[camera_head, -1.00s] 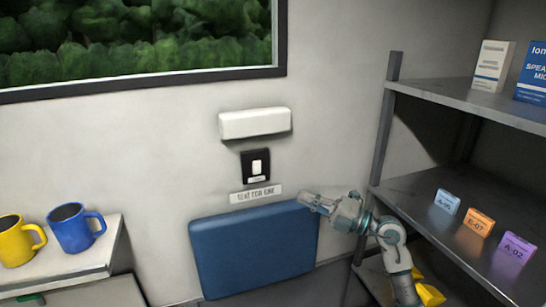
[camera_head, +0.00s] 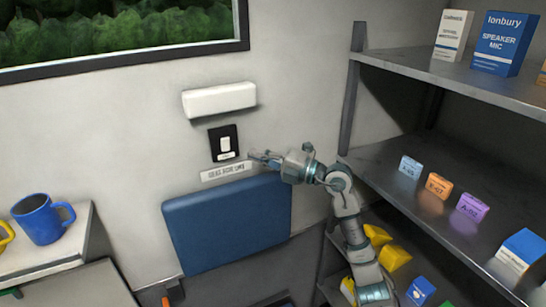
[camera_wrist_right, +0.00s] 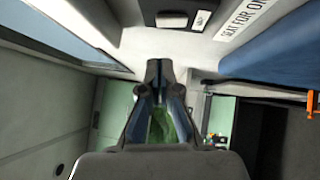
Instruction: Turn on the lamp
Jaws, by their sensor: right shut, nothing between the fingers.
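The lamp (camera_head: 219,100) is a white bar on the wall below the window, and it looks unlit. A black switch plate with a white rocker (camera_head: 224,143) is on the wall just under it. The switch also shows at the top of the wrist view (camera_wrist_right: 201,20). My right gripper (camera_head: 256,156) is shut and empty, to the right of the switch and slightly lower, pointing left towards it. In the wrist view its fingers (camera_wrist_right: 160,72) are together below the switch. I cannot tell the exact gap to the wall. My left gripper is not in view.
A white label (camera_head: 226,171) and a blue seat back (camera_head: 228,225) are below the switch. Metal shelving (camera_head: 400,140) with boxes stands close to my right arm. A blue mug (camera_head: 40,218) stands on a ledge at left. The wall left of the switch is clear.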

